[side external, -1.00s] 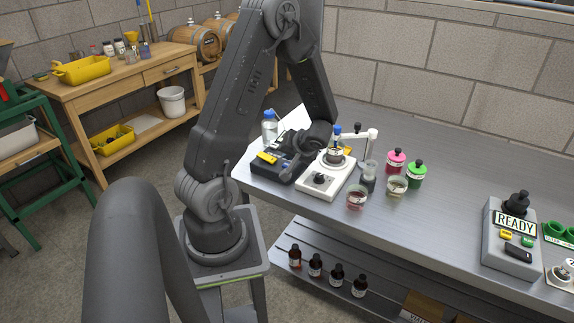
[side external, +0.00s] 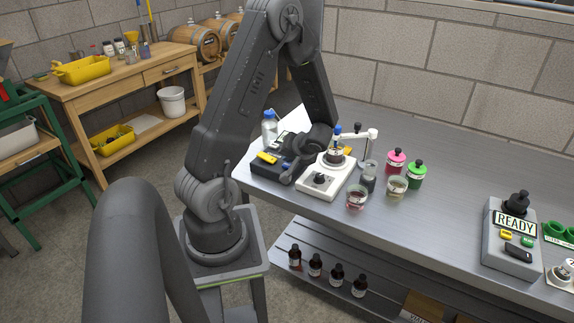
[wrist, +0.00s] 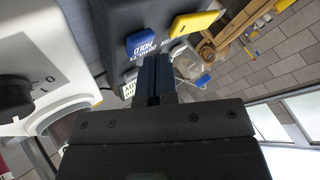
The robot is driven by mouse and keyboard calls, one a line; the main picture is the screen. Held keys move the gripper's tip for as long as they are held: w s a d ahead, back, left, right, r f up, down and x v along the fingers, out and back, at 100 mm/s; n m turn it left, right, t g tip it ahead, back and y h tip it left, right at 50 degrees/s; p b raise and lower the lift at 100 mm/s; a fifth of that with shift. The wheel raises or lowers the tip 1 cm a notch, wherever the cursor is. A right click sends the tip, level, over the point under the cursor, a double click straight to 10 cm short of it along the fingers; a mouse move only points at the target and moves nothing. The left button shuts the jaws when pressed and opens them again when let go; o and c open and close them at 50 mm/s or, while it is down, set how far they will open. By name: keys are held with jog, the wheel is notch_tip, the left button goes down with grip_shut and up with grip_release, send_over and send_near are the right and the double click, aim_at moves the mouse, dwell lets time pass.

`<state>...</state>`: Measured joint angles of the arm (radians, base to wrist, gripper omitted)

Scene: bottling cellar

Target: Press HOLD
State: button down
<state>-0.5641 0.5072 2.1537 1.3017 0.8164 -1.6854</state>
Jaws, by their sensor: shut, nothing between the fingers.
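The dark box (side external: 264,172) stands at the left end of the steel bench. In the wrist view its blue button (wrist: 141,40) sits beside the printed word HOLD, which appears upside down. A yellow button (wrist: 195,23) is to its right, and it also shows in the side view (side external: 268,157). My gripper (wrist: 156,62) is shut and empty, its fingertips just below the blue button in the wrist view, over the box. I cannot tell whether they touch it.
A white stirrer-like device (side external: 324,184) with a dark knob stands right beside the box. Beakers (side external: 356,198), a pink-capped jar (side external: 396,162) and a green-capped jar (side external: 416,174) stand further right. A blue-capped bottle (side external: 269,130) is behind. The bench middle is clear up to the READY box (side external: 512,250).

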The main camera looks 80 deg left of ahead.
aim_at(289, 164)
jog(key=shift+f, duration=0.45)
dwell(0.6)
jog(key=shift+r, duration=0.9)
jog(key=shift+r, duration=2.5)
